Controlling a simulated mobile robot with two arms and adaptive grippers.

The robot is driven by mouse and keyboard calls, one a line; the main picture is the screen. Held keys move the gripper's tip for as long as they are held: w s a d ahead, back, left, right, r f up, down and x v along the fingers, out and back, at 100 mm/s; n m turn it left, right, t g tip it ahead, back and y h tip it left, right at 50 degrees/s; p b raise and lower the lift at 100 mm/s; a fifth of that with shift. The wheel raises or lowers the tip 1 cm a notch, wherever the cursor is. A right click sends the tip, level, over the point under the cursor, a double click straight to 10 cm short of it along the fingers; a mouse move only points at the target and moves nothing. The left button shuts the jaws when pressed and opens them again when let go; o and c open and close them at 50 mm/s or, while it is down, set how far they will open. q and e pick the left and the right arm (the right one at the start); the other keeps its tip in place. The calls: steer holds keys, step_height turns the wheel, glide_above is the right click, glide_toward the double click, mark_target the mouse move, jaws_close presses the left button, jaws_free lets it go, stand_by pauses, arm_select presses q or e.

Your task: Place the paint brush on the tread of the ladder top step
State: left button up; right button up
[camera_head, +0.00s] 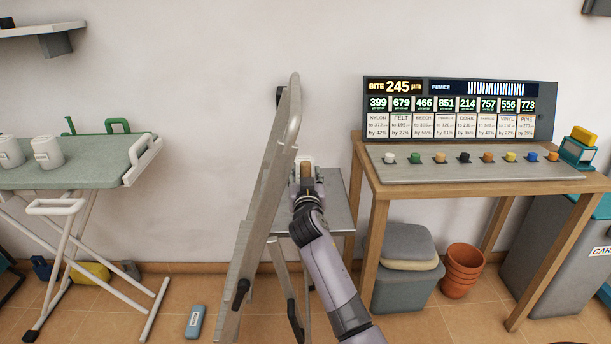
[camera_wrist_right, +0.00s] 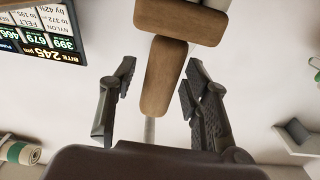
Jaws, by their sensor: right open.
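My right gripper (camera_head: 307,195) is in front of the ladder's right side in the head view, over a grey flat surface. In the right wrist view my right gripper (camera_wrist_right: 158,92) is open. A brown wooden piece (camera_wrist_right: 163,78), likely the paint brush's handle, shows between and beyond its fingers. It widens to a brown crosspiece (camera_wrist_right: 190,20). Whether a finger touches it I cannot tell. In the head view a small brown part (camera_head: 306,171) stands just past the fingertips. The ladder (camera_head: 262,200) is seen nearly edge-on; its top step's tread is not clearly visible. My left gripper is not in view.
A grey surface (camera_head: 340,205) lies behind my right gripper. A wooden table (camera_head: 372,165) with a sign board (camera_head: 455,108) and small coloured knobs stands to the right. An ironing board (camera_head: 95,165) with white mugs (camera_head: 47,152) stands left. Terracotta pots (camera_head: 462,268) sit on the floor.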

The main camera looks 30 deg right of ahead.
arm_select(q)
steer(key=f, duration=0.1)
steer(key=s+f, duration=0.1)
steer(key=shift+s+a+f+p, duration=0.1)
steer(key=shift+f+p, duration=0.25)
steer(key=shift+p, duration=0.05)
arm_select(e)
steer(key=v, duration=1.2)
